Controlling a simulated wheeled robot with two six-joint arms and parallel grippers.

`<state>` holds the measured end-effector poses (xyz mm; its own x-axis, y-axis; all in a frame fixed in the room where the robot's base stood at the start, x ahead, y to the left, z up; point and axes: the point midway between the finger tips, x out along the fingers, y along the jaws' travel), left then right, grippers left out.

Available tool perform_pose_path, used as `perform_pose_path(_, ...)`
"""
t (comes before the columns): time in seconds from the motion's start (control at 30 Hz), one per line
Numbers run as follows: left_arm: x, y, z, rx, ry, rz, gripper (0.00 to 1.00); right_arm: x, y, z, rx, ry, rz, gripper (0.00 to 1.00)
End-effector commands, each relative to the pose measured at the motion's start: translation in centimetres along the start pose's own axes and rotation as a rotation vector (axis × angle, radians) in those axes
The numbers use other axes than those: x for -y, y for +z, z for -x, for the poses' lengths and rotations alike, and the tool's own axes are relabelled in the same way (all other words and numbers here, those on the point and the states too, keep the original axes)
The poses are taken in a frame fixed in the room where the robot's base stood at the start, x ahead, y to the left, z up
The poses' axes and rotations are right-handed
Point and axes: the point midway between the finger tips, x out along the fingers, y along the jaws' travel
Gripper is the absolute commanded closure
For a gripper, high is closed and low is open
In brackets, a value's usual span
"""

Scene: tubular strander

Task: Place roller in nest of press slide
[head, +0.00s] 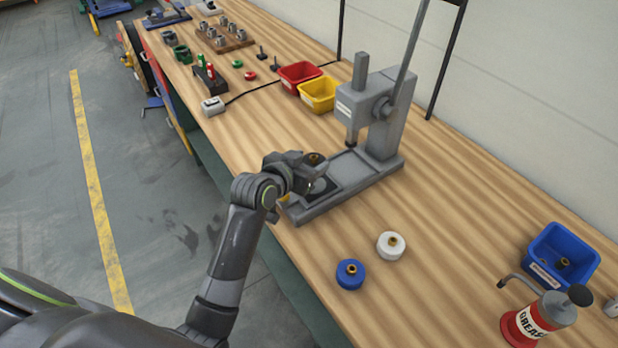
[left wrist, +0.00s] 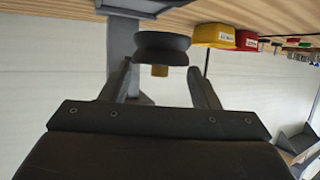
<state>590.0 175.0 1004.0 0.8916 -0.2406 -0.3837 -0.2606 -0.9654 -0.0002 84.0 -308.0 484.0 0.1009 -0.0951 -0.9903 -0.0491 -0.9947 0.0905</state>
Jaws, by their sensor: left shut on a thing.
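My left gripper (head: 312,168) is shut on a dark roller (left wrist: 162,46) with a brass bushing. It holds the roller above the front part of the grey arbor press (head: 378,120). In the head view the brass-centred top of the roller (head: 314,158) shows between the fingers. The press slide (head: 320,188), with a pale round spot on a dark plate, lies on the press base just below and beside the gripper. The gripper partly hides it, so the nest is not fully seen. The left wrist view is upside down. My right gripper is not in view.
A blue roller (head: 350,274) and a white roller (head: 391,245) stand on the bench right of the press. A blue bin (head: 562,256) and a grease can (head: 540,318) stand farther right. Red (head: 300,76) and yellow (head: 319,94) bins stand behind the press.

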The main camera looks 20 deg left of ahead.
Motion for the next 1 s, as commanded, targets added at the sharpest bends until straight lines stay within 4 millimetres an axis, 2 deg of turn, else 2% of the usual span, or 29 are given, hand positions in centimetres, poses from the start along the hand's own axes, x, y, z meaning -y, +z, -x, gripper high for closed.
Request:
perform_pose_path(0.4,-0.1,4.2,-1.8,-0.003,0.001,0.001,0.85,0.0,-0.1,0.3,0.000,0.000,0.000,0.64)
perform_pose_path(0.87,0.0,5.0,-2.2,-0.006,0.000,0.000,0.85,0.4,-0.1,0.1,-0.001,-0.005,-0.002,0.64)
perform_pose_path(0.9,0.0,5.1,-2.1,-0.001,0.000,0.001,0.39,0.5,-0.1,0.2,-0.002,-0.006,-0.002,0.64)
perform_pose_path(1.0,0.0,5.1,-2.1,-0.001,0.000,0.001,0.26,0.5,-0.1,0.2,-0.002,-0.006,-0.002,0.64)
